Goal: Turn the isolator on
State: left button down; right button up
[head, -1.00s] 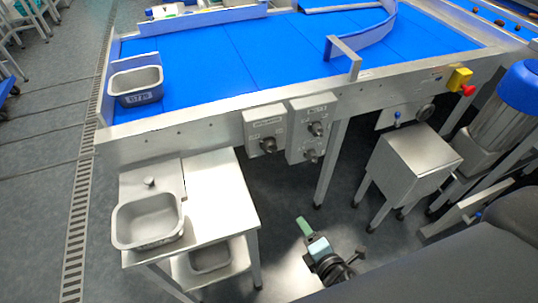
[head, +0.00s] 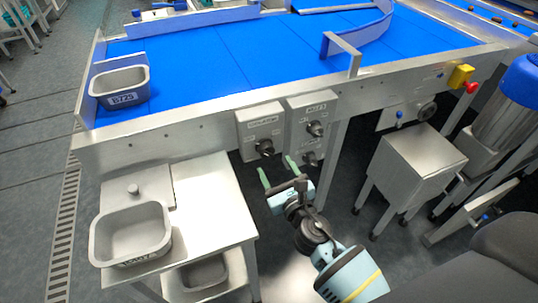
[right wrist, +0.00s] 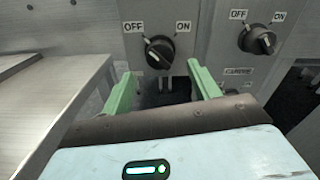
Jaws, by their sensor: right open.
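Two grey switch boxes hang on the front rail of the blue conveyor table. The left box (head: 260,122) has one black rotary knob (head: 265,147); its heading is too small to read surely. In the right wrist view this knob (right wrist: 160,52) sits between OFF on the left and ON on the right, its pale mark toward OFF. The right box (head: 311,108) has an upper knob (head: 316,129) and a lower knob (head: 309,159). My right gripper (head: 278,171) is open and empty just below the left box; its green fingers (right wrist: 160,72) point toward the left knob, apart from it.
A steel side table (head: 214,203) with a grey tub (head: 98,244) stands left of my right gripper. Another tub (head: 95,90) sits on the belt. A yellow box with a red button (head: 471,88) is at the right. A steel cabinet (head: 418,166) stands below it.

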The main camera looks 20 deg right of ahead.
aim_at(269, 155)
jog(key=w, duration=0.5)
jog(key=shift+w+a+b, duration=0.1)
jog(key=shift+w+b, duration=0.2)
jog(key=shift+w, duration=0.1)
jog(key=c, duration=1)
